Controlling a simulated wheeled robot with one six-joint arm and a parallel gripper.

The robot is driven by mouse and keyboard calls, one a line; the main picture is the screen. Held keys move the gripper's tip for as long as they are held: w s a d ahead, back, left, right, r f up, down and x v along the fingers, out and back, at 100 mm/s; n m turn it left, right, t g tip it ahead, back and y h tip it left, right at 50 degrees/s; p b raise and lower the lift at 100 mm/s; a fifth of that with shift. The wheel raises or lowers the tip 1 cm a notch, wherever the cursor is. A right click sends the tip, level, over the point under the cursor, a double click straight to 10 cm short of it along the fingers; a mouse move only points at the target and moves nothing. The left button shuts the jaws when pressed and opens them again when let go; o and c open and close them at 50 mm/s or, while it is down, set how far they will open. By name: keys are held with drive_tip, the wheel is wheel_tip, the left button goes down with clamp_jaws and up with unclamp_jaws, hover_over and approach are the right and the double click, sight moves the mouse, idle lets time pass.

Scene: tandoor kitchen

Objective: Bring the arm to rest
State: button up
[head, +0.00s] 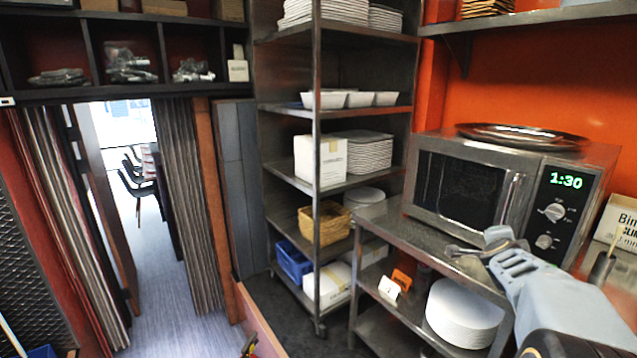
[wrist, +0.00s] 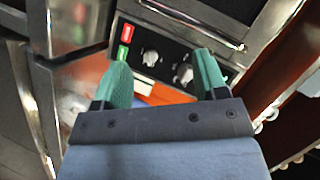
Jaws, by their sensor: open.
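My gripper (head: 476,249) is at the right in the head view, in front of the steel microwave (head: 468,187) and above the steel table (head: 420,240). In the wrist view my gripper (wrist: 163,78) shows two green fingertips spread apart with nothing held between them. My arm reaches in from the lower right corner of the head view. I cannot tell whether the gripper touches the table or the microwave.
A round metal tray (head: 521,136) lies on the microwave. White plates (head: 465,312) are stacked on the table's lower shelf. A steel rack (head: 317,130) holds dishes, a box and a basket. The wrist view shows a control panel (wrist: 168,55) with knobs. The doorway floor (head: 160,270) is clear.

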drive_tip(key=s+a+f+n+g+y+p, duration=0.2)
drive_tip(key=s+a+n+y, duration=0.1)
drive_tip(key=a+n, duration=0.3)
drive_tip(key=s+a+f+n+g+y+p, duration=0.1)
drive_tip(key=s+a+f+n+y, duration=0.2)
drive_tip(key=a, duration=0.5)
drive_tip(key=s+a+f+n+g+y+p, duration=0.1)
drive_tip(key=s+a+n+g+y+p, duration=0.15)
drive_tip(key=s+a+n, duration=0.4)
drive_tip(key=s+a+r+n+g+p, duration=0.2)
drive_tip(key=s+a+r+n+p, duration=0.2)
drive_tip(key=s+a, duration=0.3)
drive_tip(key=a+n+p, duration=0.1)
drive_tip(key=a, duration=0.1)
drive_tip(key=shift+s+a+r, duration=0.15)
drive_tip(key=shift+s+a, duration=0.15)
drive_tip(key=shift+s, duration=0.1)
